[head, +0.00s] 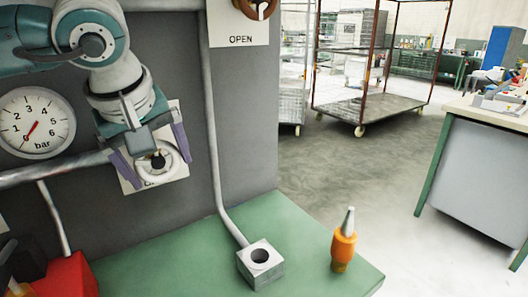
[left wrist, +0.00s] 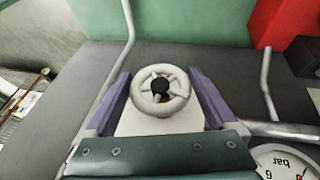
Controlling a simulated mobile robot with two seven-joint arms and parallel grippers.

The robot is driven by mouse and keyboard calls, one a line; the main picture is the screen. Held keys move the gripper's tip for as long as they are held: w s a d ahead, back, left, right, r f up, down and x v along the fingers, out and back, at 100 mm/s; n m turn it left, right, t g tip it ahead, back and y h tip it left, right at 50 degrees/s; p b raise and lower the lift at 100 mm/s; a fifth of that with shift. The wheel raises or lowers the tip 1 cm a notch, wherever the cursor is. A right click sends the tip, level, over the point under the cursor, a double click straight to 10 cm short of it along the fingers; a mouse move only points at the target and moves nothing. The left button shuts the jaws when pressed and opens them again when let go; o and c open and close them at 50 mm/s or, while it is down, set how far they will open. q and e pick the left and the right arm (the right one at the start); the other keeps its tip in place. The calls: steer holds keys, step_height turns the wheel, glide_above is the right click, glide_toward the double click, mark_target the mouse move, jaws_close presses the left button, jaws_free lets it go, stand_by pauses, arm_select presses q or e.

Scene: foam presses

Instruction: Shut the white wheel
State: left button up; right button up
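The white wheel (head: 176,164) is on the grey panel in front of a white plate, whose lettering is mostly hidden. It also shows in the left wrist view (left wrist: 160,106), with spokes and a dark hub. My left gripper (head: 160,176) is open, with one purple finger on each side of the wheel. In the left wrist view, the fingers (left wrist: 158,76) stand apart from the rim with a gap on both sides. Whether the fingertips reach the wheel's depth I cannot tell. My right gripper is in neither view.
A pressure gauge (head: 36,122) and pipes are left of the wheel. A brown wheel (head: 257,6) is above an OPEN label. The green bench (head: 200,245) below holds a metal block (head: 260,265), an orange bottle (head: 343,246) and a red box (head: 68,278).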

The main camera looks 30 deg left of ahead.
arm_select(q)
steer(key=c, duration=0.9)
steer(key=shift+r, duration=0.1)
steer(key=shift+g, duration=0.3)
steer(key=shift+w+y, duration=0.1)
steer(key=shift+y, duration=0.2)
steer(key=shift+m+g+y, duration=0.4)
steer(key=shift+g, duration=0.7)
steer(key=shift+m+g+y+b, duration=0.35)
steer(key=shift+g+y, duration=0.45)
steer(key=shift+g, duration=0.7)
steer(key=o, duration=1.1)
